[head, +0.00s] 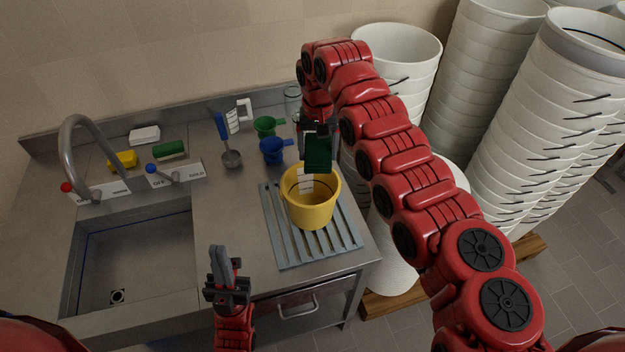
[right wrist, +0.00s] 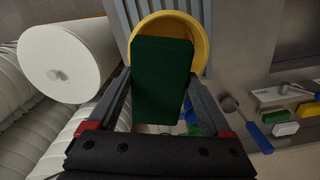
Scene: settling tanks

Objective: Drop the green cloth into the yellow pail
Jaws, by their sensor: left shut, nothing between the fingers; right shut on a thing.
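The yellow pail (head: 311,210) stands on a slatted grey-blue rack at the right of the counter. My right gripper (head: 317,137) is shut on the green cloth (head: 318,152), which hangs from it above the back part of the pail's opening. In the right wrist view the cloth (right wrist: 162,80) is between the fingers, and the yellow pail (right wrist: 197,38) shows behind it, partly hidden. My left gripper (head: 221,262) is shut and empty in front of the counter's edge, left of the pail.
The rack (head: 283,246) lies under the pail. A blue funnel (head: 272,150), a green funnel (head: 266,126) and a metal ladle (head: 231,158) are behind it. The sink (head: 135,250) is to the left. Tall stacks of white buckets (head: 560,105) stand at the right.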

